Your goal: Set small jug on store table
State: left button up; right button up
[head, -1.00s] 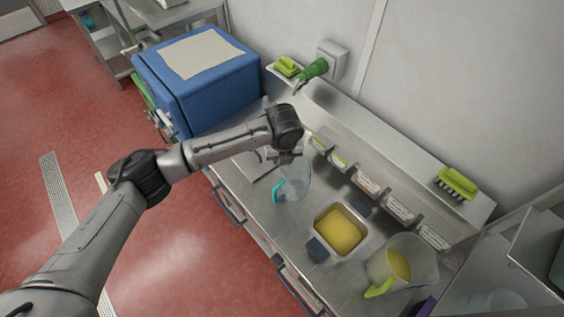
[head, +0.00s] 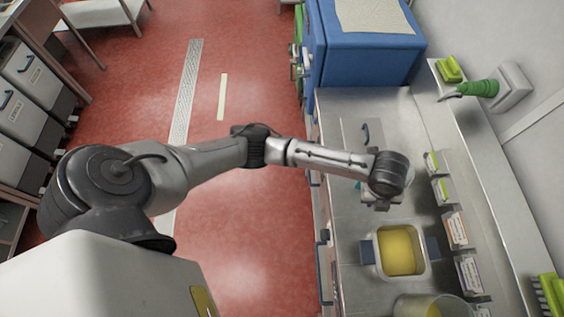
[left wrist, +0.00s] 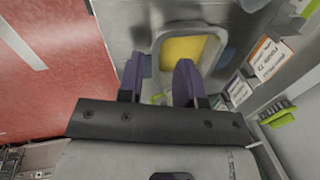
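The small jug, clear with a teal handle (head: 358,185), stands on the steel counter (head: 350,108). Most of it is hidden behind my left wrist in the head view, and I cannot make it out in the left wrist view. My left gripper (head: 380,206) hangs over the counter beside the jug, near the yellow-filled pan. In the left wrist view its two purple fingers (left wrist: 159,82) are apart with nothing seen held between them. My right gripper is out of view. I cannot tell which table is the store table.
The pan (head: 400,250) is set in the counter, with a large clear jug (head: 432,308) beyond its lower edge. Label cards (head: 456,229) line the right side. A blue box (head: 365,50) stands at the back. A light table (head: 105,12) is top left; red floor between is open.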

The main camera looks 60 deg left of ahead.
pick_arm(q)
jog(key=s+f+n+t+h, duration=0.15)
jog(key=s+f+n, duration=0.35)
jog(key=s+n, duration=0.8)
jog(key=s+a+f+n+y, duration=0.1)
jog(key=s+a+n+y, duration=0.1)
jog(key=s+a+n, duration=0.8)
jog(key=s+a, duration=0.1)
jog(key=s, duration=0.4)
jog(key=shift+y, duration=0.35)
